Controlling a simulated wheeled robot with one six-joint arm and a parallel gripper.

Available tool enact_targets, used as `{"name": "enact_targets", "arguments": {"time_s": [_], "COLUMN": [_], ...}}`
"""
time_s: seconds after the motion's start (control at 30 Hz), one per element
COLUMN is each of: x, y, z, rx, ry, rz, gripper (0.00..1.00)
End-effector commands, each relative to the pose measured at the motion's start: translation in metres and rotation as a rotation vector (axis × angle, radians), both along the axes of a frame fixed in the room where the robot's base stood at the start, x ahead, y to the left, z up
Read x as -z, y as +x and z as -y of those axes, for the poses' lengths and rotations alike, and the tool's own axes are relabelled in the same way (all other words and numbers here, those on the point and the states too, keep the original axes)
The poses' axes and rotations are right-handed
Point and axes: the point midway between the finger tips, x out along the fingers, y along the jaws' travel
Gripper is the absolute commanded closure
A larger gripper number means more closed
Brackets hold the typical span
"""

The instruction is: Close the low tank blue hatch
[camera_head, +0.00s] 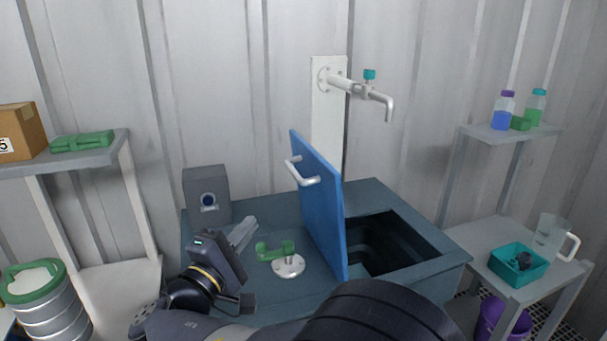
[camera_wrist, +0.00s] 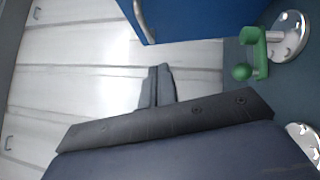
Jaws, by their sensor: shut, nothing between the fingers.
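The blue hatch (camera_head: 322,210) stands upright, open, beside the dark square opening (camera_head: 385,243) in the low tank (camera_head: 375,196). A white handle (camera_head: 301,173) is on its left face. In the wrist view the hatch's blue panel (camera_wrist: 205,18) shows at the top, with part of the handle at its left edge. My gripper (camera_head: 247,228) is left of the hatch, above the tank top, apart from the hatch and handle. In the wrist view its fingers (camera_wrist: 158,85) are together and hold nothing. My arm hides the tank's near edge.
A green lever on a round metal base (camera_head: 288,262) sits on the tank top between my gripper and the hatch. A grey box (camera_head: 207,193) stands at the back left. A tap (camera_head: 375,95) hangs above the tank. Shelves stand on both sides.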

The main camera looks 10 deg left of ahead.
Motion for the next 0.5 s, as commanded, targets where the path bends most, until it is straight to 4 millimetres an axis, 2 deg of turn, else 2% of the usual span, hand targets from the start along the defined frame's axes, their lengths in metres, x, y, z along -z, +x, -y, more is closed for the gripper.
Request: {"name": "enact_targets", "arguments": {"time_s": [0.03, 0.1, 0.2, 0.37, 0.5], "x": [-0.001, -0.005, -0.008, -0.014, -0.022], "y": [-0.007, -0.01, -0.006, 0.017, 0.047], "z": [-0.012, -0.02, -0.021, -0.015, -0.008], "rx": [-0.022, -0.036, -0.041, -0.036, -0.035], "ry": [-0.006, -0.008, -0.009, -0.009, -0.01], "rz": [0.024, 0.045, 0.054, 0.053, 0.05], "gripper": [1.0, 1.0, 1.0, 1.0, 1.0]}}
